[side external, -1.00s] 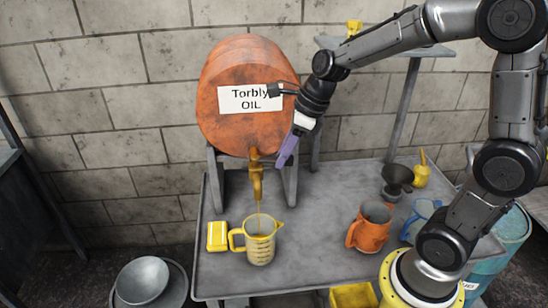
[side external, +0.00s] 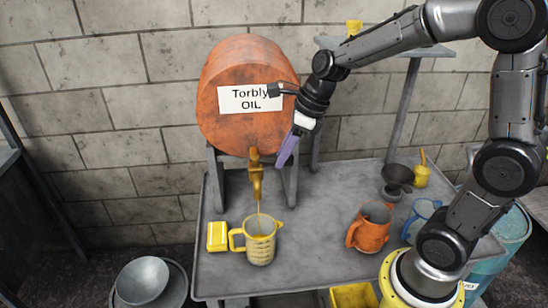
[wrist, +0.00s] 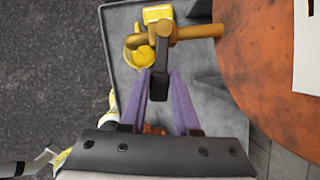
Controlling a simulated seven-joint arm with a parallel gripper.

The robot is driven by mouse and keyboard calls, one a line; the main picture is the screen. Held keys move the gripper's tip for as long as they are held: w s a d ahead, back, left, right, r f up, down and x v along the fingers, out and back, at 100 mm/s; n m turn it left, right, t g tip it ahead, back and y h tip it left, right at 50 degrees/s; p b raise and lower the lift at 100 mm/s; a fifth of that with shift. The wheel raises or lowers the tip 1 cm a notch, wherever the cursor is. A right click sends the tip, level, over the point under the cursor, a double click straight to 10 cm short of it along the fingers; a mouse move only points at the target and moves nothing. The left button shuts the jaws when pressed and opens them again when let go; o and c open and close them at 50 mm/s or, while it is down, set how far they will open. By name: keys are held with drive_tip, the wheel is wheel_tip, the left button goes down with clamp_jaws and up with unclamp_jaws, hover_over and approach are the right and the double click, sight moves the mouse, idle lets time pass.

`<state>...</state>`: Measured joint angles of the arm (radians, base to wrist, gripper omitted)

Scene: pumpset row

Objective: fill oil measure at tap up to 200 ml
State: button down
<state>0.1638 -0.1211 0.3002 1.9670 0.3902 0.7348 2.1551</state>
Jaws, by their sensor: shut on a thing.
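The yellow oil measure (side external: 262,250) stands upright on the grey bench under the brass tap (side external: 256,178), its handle to the left. A thin stream of oil (side external: 259,207) runs from the spout into it. Marks show on its side, but I cannot read the level. In the wrist view the measure (wrist: 131,56) is partly hidden behind the tap (wrist: 190,33), with yellow oil inside. My gripper (side external: 281,163) has purple fingers; in the wrist view they are shut on the tap's dark lever (wrist: 160,78).
The orange oil barrel (side external: 240,125) sits on a stand behind the tap. A yellow block (side external: 217,236) lies left of the measure. An orange jug (side external: 372,230), a blue jug (side external: 420,215) and a dark funnel (side external: 398,174) stand right. The bench middle is clear.

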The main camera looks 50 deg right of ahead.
drive_tip(key=shift+w+d+n+g+y, duration=0.15)
drive_tip(key=shift+w+d+n+y, duration=0.2)
drive_tip(key=shift+n, duration=0.45)
drive_tip(key=shift+w+d+n+g+y, duration=0.15)
drive_tip(key=shift+w+d+n, duration=0.2)
drive_tip(key=shift+n, duration=0.45)
drive_tip(key=c, duration=0.5)
unclamp_jaws()
drive_tip(key=shift+s, duration=0.1)
drive_tip(key=shift+c, duration=0.2)
drive_tip(key=shift+o, duration=0.3)
drive_tip(key=o, duration=0.5)
drive_tip(key=shift+r, duration=0.1)
drive_tip(key=shift+v, duration=2.95)
